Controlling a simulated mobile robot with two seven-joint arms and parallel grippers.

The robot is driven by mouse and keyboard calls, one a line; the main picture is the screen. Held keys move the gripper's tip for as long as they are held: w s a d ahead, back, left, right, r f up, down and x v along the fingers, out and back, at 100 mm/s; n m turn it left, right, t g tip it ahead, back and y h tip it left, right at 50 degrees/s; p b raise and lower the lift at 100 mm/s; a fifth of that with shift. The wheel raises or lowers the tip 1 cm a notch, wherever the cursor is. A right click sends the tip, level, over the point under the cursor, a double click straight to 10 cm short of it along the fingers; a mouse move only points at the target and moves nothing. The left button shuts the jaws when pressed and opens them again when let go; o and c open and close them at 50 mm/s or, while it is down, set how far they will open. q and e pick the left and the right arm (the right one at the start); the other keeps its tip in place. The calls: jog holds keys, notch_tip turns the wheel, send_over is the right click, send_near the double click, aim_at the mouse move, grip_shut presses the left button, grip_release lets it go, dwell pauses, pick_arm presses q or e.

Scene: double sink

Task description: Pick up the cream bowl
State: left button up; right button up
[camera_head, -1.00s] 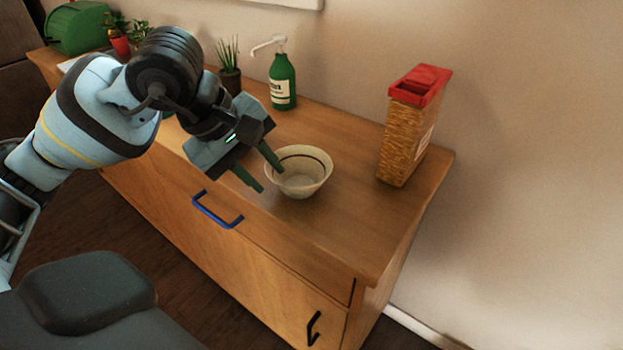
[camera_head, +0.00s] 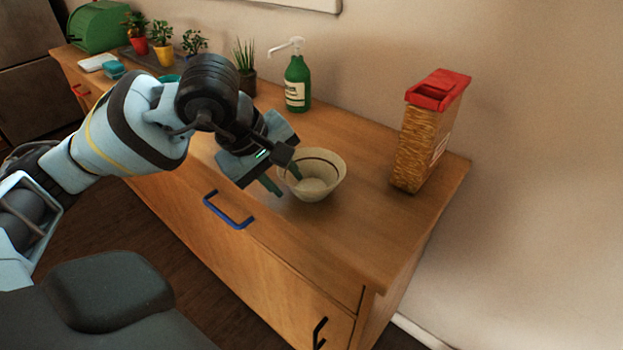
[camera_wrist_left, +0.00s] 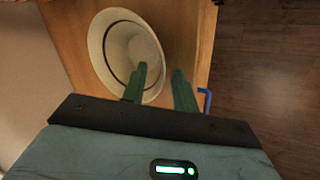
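The cream bowl (camera_head: 322,182), with a dark band inside, stands upright on the wooden counter. It also shows in the left wrist view (camera_wrist_left: 122,48). My left gripper (camera_head: 284,181) is at the bowl's left side, pointing down. Its two green fingers are apart in the left wrist view (camera_wrist_left: 160,73). One finger overlaps the bowl's opening and the other is outside the rim, with the near rim between them. I see no firm contact, and the fingers' exact height against the rim is unclear. My right gripper is not in view.
A green pump bottle (camera_head: 297,84) and potted plants stand behind the bowl. A red-topped box (camera_head: 428,132) stands to its right. A blue drawer handle (camera_head: 228,212) sticks out from the cabinet front. The counter between bowl and box is clear.

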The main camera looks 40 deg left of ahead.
pick_arm(q)
jog(key=shift+x, duration=1.2)
grip_shut()
jog(key=shift+r, duration=0.2)
jog(key=shift+r, duration=0.55)
notch_tip(320, 180, up, 2)
jog(key=shift+r, duration=0.15)
jog(key=s+a+r+b, duration=0.1)
jog(key=s+a+b, duration=0.3)
jog(key=s+a, duration=0.6)
jog(key=shift+s+a, duration=0.2)
jog(key=shift+a, duration=0.85)
